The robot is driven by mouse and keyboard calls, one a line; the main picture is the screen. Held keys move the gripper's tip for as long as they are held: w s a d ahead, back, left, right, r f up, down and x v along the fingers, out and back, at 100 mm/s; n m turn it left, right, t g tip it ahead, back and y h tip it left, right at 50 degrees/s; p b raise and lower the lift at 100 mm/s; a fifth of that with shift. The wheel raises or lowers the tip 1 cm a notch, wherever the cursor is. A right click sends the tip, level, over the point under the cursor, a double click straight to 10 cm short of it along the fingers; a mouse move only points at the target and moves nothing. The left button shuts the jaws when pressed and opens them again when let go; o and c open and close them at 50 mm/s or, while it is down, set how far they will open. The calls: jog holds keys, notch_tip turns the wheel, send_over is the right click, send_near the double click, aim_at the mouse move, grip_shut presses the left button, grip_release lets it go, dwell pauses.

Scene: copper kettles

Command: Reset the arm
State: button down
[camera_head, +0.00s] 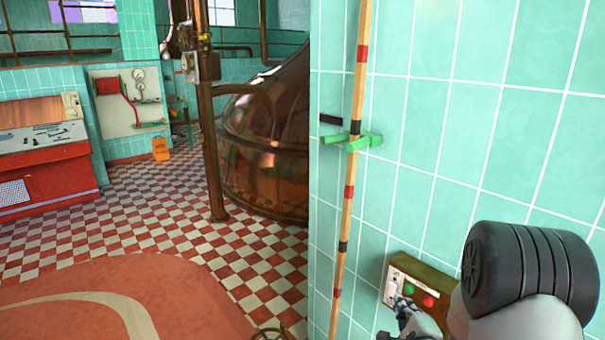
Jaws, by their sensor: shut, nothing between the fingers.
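My arm comes in at the lower right, with a dark ribbed joint and a grey link. My gripper (405,306) is at the bottom, in front of a brass-coloured control box (444,277) on the tiled wall. It is shut and holds nothing. The box has a white plate, a green button (408,288) and a red button (429,301). The gripper is close to the left part of the box and the green button. I cannot tell whether it touches them. Part of the gripper is cut off or hidden by my arm.
A striped pole (347,190) with a green clamp (352,142) stands along the green tiled wall (500,120). A copper kettle (265,135) and a dark post (211,150) stand left of the wall. A red console (45,170) is far left. Checkered floor (150,220) lies open.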

jog(key=s+a+r+n+g, duration=0.6)
jog(key=s+a+r+n, duration=0.1)
jog(key=s+r+n, duration=0.45)
jog(key=s+a+r+n+g, duration=0.1)
jog(key=s+a+n, duration=0.1)
jog(key=s+n, duration=0.2)
jog(key=s+a+r+n+g+y, duration=0.1)
jog(key=s+a+n+g, duration=0.1)
jog(key=s, duration=0.9)
jog(key=s+a+r+n+g, duration=0.1)
jog(key=s+a+n, duration=0.1)
jog(key=s+n, duration=0.3)
jog(key=s, duration=0.2)
jog(key=shift+s+a+r+n+g+y, duration=0.25)
jog(key=shift+s+a+n+g+y, duration=0.05)
jog(key=shift+s+n+g, duration=0.1)
jog(key=shift+w, duration=0.1)
